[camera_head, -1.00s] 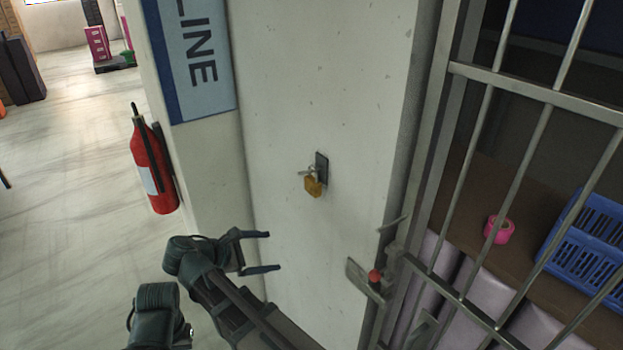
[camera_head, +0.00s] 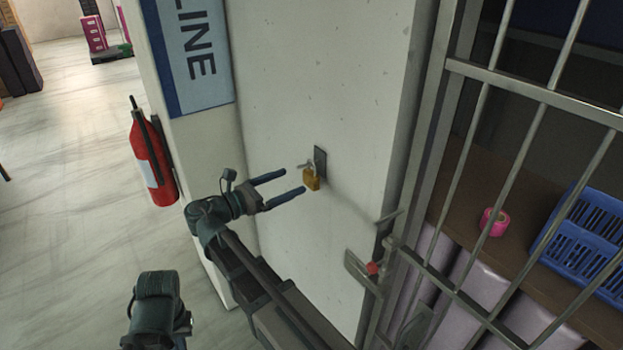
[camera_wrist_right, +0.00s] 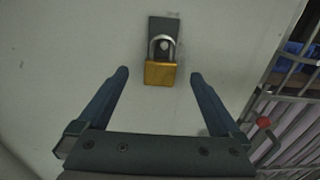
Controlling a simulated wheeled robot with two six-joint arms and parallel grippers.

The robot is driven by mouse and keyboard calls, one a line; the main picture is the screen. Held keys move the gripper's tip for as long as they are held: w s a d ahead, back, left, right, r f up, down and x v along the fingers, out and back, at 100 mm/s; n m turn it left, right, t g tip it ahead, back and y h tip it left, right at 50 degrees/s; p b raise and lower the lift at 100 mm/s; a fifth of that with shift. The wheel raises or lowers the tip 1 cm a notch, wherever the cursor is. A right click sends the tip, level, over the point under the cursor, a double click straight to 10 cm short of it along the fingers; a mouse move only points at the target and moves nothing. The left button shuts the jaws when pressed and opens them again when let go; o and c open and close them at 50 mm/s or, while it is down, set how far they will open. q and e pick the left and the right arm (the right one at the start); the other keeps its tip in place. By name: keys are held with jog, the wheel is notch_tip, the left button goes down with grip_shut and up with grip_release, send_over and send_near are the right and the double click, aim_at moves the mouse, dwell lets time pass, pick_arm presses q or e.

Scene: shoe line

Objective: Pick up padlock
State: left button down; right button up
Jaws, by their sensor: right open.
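A brass padlock (camera_head: 312,180) with a silver shackle hangs from a dark plate (camera_head: 320,160) on the white wall. In the right wrist view the padlock (camera_wrist_right: 160,73) hangs upright, just ahead of the fingertips and between their lines. My right gripper (camera_head: 294,181) is open and empty, its two fingers pointing at the padlock from the left. In the right wrist view my right gripper (camera_wrist_right: 160,74) shows its fingers spread to either side of the padlock, with gaps on both sides. A dark arm part of mine shows at the lower left; I see no left gripper fingers.
A barred metal gate (camera_head: 530,95) with a red-knobbed latch (camera_head: 373,268) stands to the right. Behind it are a pink tape roll (camera_head: 495,222) and a blue basket (camera_head: 583,240). A red fire extinguisher (camera_head: 151,158) hangs at left. The wall around the padlock is clear.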

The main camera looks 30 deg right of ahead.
aim_at(308, 176)
jog(key=shift+w+d+f, duration=0.1)
jog(key=shift+d+f, duration=0.05)
jog(key=shift+d, duration=1.7)
jog(key=shift+w+d+f, duration=0.1)
jog(key=shift+d, duration=1.75)
grip_shut()
